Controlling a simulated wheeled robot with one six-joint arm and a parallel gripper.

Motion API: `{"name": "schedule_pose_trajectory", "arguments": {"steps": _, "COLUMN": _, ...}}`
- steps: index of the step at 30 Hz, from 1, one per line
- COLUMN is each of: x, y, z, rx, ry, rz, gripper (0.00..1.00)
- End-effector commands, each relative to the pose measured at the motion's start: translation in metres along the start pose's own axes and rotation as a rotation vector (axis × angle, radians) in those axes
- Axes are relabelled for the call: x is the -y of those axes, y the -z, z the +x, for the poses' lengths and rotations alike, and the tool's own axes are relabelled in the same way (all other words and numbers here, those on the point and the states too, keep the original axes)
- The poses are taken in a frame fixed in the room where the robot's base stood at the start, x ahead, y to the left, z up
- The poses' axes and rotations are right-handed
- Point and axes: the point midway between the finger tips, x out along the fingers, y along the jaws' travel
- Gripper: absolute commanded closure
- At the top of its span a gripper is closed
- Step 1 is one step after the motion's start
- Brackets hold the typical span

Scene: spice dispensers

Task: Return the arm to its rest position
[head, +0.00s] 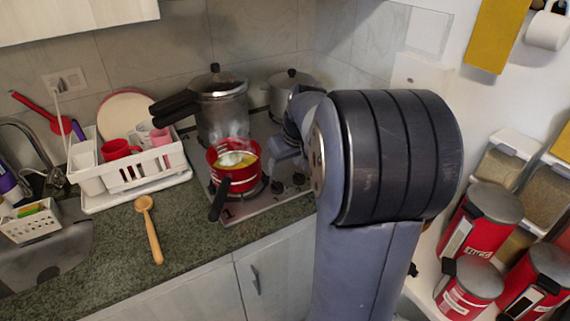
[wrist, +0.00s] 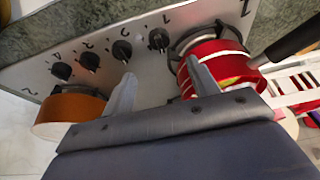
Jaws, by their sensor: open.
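My arm (head: 378,200) rises in the middle right of the head view and bends toward the stove. My gripper (wrist: 163,88) shows in the wrist view with its two grey fingers spread apart and nothing between them. Its fingers are over the front of the stove (wrist: 150,65), between a red pot and an orange-brown round object. In the head view the fingers are mostly hidden by my arm, beside the red pot (head: 236,172). The pot also shows in the wrist view (wrist: 208,62), just past the right finger.
A pressure cooker (head: 222,110) and another pot (head: 288,88) stand at the back of the stove. A white dish rack (head: 158,160) and wooden spoon (head: 150,228) are on the left counter. Red canisters (head: 483,220) stand at right. The orange-brown object (wrist: 68,112) is unclear.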

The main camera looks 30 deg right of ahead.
Motion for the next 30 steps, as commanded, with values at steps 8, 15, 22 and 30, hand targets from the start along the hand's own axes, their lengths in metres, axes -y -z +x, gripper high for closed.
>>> {"name": "schedule_pose_trajectory", "arguments": {"steps": 8, "x": 0.0, "y": 0.0, "z": 0.01, "rx": 0.003, "ry": 0.001, "rz": 0.0, "gripper": 0.43}}
{"name": "schedule_pose_trajectory", "arguments": {"steps": 15, "x": 0.001, "y": -0.001, "z": 0.052, "rx": 0.005, "ry": 0.003, "rz": -0.001, "gripper": 0.43}}
{"name": "schedule_pose_trajectory", "arguments": {"steps": 22, "x": 0.001, "y": -0.001, "z": 0.096, "rx": 0.005, "ry": 0.003, "rz": 0.0, "gripper": 0.43}}
{"name": "schedule_pose_trajectory", "arguments": {"steps": 30, "x": 0.001, "y": 0.001, "z": 0.107, "rx": 0.003, "ry": -0.027, "rz": 0.064, "gripper": 0.43}}
